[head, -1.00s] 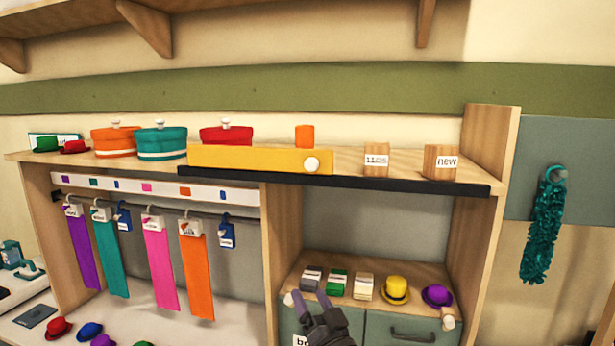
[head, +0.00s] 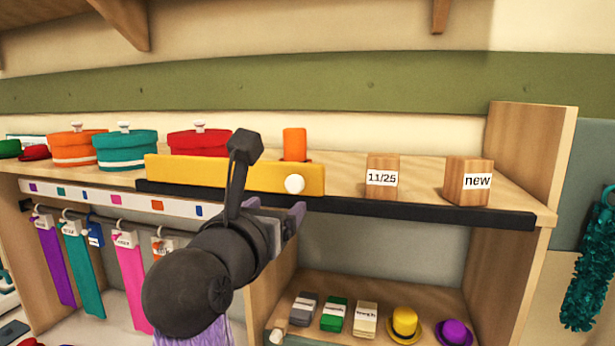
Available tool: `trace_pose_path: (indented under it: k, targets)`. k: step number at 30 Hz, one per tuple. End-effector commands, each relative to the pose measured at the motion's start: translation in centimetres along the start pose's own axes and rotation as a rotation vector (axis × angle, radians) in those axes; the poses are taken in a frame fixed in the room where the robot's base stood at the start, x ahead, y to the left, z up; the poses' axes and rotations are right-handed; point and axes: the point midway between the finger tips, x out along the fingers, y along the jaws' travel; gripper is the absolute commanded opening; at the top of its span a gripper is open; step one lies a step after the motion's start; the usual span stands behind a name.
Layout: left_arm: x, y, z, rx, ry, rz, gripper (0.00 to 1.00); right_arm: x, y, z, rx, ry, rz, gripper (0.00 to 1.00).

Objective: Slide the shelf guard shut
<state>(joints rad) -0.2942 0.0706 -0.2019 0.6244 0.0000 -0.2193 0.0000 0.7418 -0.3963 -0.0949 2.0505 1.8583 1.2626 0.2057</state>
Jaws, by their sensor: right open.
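The shelf guard is a yellow panel (head: 190,173) with a white round knob (head: 295,184) near its right end. It stands along the front edge of the upper shelf, on a black rail (head: 420,211). The rail to the right of the panel is bare. My right gripper (head: 296,216) is open, just below the knob and in front of the rail, with its purple fingers apart and nothing between them. My right arm hides part of the panel and rail. My left gripper is not in view.
On the shelf, an orange cylinder (head: 294,143) and a red round box (head: 199,142) stand behind the guard. Wooden blocks marked 11/25 (head: 382,177) and new (head: 468,182) stand behind the bare rail. A wooden end panel (head: 528,150) closes the right side. Hats and small boxes sit below.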

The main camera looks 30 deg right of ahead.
Motion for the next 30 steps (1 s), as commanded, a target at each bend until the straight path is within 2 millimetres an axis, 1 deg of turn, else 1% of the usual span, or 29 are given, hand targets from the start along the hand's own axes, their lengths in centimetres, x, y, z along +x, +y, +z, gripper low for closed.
trace_pose_path:
  k: [2, 4, 5, 9, 12, 15, 19, 25, 26, 27, 29, 30]
  targets:
    - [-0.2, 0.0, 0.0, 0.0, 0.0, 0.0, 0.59, 0.0, 0.3, 0.0, 0.006, 0.008, 0.01, 0.77]
    - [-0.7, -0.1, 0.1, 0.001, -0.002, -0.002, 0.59, 0.8, 0.3, 0.2, 0.006, 0.01, 0.011, 0.77]
    - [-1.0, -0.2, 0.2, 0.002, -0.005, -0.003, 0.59, 1.4, 0.3, 0.2, 0.005, 0.011, 0.009, 0.77]
    - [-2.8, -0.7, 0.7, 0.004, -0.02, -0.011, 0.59, 5.0, 0.2, 0.5, 0.002, 0.008, 0.007, 0.77]
    - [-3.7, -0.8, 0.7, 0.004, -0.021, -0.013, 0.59, 7.2, 0.2, 0.4, 0.001, 0.006, 0.007, 0.77]
    - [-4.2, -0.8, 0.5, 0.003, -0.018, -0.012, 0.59, 8.8, 0.3, 0.2, 0.001, 0.006, 0.008, 0.77]
    - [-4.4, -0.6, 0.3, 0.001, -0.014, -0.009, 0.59, 9.7, 0.3, 0.0, 0.004, 0.007, 0.009, 0.77]
    - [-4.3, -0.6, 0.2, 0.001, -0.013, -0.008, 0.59, 9.8, 0.3, -0.1, 0.004, 0.006, 0.009, 0.77]
    - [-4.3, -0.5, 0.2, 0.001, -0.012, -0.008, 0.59, 9.7, 0.3, -0.1, 0.004, 0.006, 0.009, 0.75]
    - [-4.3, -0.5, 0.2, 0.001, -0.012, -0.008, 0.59, 9.7, 0.3, -0.1, 0.004, 0.006, 0.009, 0.67]
    - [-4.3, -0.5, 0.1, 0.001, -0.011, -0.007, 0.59, 9.7, 0.3, -0.1, 0.004, 0.006, 0.009, 0.54]
    - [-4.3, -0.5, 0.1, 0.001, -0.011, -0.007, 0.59, 9.7, 0.3, -0.1, 0.004, 0.006, 0.009, 0.46]
